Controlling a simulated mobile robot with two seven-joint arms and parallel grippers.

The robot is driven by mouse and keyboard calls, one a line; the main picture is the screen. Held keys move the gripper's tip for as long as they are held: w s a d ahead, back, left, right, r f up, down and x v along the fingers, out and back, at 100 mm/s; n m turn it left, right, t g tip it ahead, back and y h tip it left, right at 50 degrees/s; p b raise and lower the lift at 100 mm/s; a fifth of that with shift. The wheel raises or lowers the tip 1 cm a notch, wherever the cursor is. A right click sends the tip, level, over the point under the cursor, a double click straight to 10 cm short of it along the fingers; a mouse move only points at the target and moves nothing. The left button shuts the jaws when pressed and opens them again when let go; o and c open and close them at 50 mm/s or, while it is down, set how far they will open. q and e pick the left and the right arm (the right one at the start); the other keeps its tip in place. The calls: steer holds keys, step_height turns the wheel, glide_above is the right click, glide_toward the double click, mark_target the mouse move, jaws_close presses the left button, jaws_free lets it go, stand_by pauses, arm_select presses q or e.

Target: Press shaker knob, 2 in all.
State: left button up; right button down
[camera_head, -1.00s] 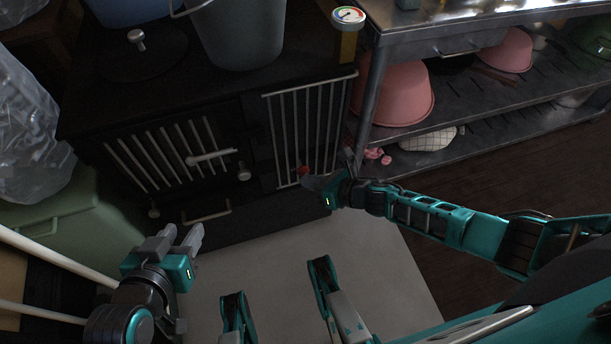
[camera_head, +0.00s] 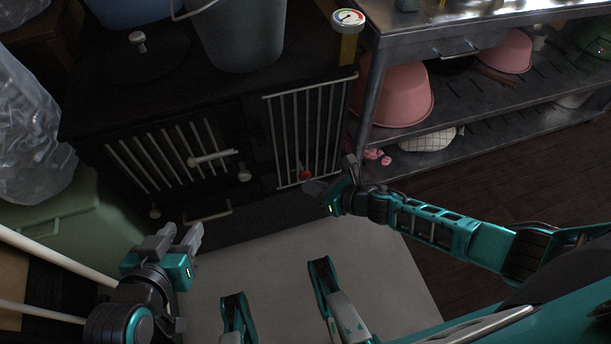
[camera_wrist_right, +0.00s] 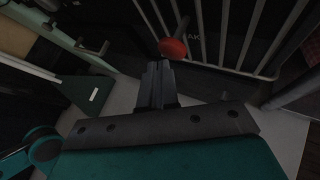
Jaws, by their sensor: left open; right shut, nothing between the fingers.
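The red shaker knob (camera_head: 305,175) sits low on the front of the dark stove, at the foot of the barred grate. In the right wrist view the red knob (camera_wrist_right: 173,48) is just ahead of my fingertips, with a dark gap seeming to lie between. My right gripper (camera_head: 314,187) is shut and empty, its tip just below and right of the knob. It shows in the right wrist view (camera_wrist_right: 158,72) with fingers together. My left gripper (camera_head: 182,236) is open and empty at lower left, well away from the knob.
A metal shelf (camera_head: 480,105) with pink basins (camera_head: 395,95) stands to the right. A green bin (camera_head: 60,215) is at the left. Pale floor lies before the stove.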

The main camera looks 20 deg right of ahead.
steer(key=shift+s, duration=0.4)
steer(key=shift+s, duration=0.1)
steer(key=s, duration=0.5)
steer(key=shift+d, duration=0.1)
stand_by(0.9)
